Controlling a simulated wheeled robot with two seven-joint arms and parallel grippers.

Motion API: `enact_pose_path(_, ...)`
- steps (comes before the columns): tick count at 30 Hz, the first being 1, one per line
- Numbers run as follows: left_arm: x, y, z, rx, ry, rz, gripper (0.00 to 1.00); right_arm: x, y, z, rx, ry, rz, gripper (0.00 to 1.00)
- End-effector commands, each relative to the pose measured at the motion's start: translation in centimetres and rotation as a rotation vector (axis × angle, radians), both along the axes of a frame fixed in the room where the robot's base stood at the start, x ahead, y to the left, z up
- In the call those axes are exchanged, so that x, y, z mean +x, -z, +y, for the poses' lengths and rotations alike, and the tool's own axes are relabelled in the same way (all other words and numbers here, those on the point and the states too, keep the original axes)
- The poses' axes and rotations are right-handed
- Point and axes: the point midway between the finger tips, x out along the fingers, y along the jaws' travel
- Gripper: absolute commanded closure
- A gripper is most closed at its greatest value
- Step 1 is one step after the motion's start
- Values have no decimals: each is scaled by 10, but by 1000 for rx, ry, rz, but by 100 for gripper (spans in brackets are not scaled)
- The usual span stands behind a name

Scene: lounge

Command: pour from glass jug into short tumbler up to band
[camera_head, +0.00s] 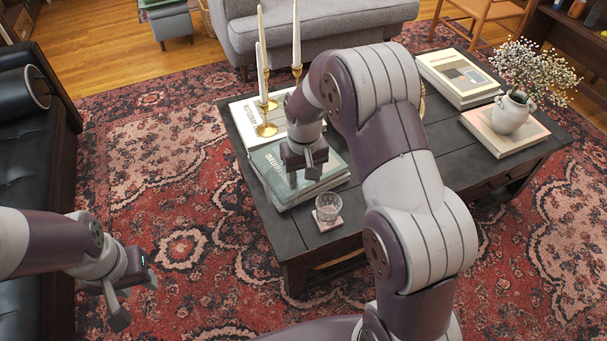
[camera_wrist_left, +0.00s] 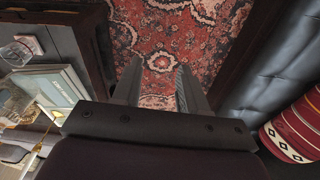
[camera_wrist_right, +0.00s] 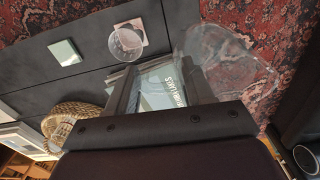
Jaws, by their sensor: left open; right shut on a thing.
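The short tumbler (camera_head: 328,207) is clear glass and stands upright on a pale coaster (camera_head: 323,224) near the table's front edge. It also shows in the right wrist view (camera_wrist_right: 127,42). My right gripper (camera_head: 304,176) is above the green book, just behind and left of the tumbler. It is shut on the glass jug, which shows as a faint clear outline (camera_wrist_right: 232,60) in the right wrist view. My left gripper (camera_head: 134,300) is open and empty over the rug, left of the table.
The dark table (camera_head: 285,232) bears stacked books (camera_head: 300,199), brass candlesticks (camera_head: 267,130) with white candles, and a white vase (camera_head: 510,114) of flowers on a book. A second coaster (camera_wrist_right: 65,52) and a woven tray (camera_wrist_right: 85,108) show in the right wrist view. A black sofa (camera_head: 35,130) stands left.

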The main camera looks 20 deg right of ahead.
Motion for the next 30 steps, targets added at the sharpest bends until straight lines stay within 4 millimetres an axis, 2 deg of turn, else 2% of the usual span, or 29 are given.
enact_pose_path(2, 0, 0, 0, 0, 0, 0, 54, 1, -1, 0, 0, 0, -2, 100)
enact_pose_path(6, 0, -9, 0, 0, 0, 0, 9, 1, -10, 0, 0, 0, -3, 100)
enact_pose_path(7, 0, -14, 0, 0, 0, 0, 0, 1, -15, 0, 0, 0, -3, 100)
enact_pose_path(11, 0, -47, 0, 0, 0, 0, 0, 1, -48, 0, 0, 0, -3, 100)
enact_pose_path(15, 0, -95, 0, 0, 0, 0, 0, 1, -96, 0, 0, 0, -3, 100)
enact_pose_path(18, 0, -124, 0, 0, 0, -1, 0, 1, -125, 0, 0, 0, -2, 100)
enact_pose_path(24, 0, -165, 0, 0, 0, 0, 0, 1, -166, 0, 0, 0, -2, 100)
enact_pose_path(30, 0, -192, 0, 0, 0, 0, 0, 1, -192, 0, 0, 0, -2, 100)
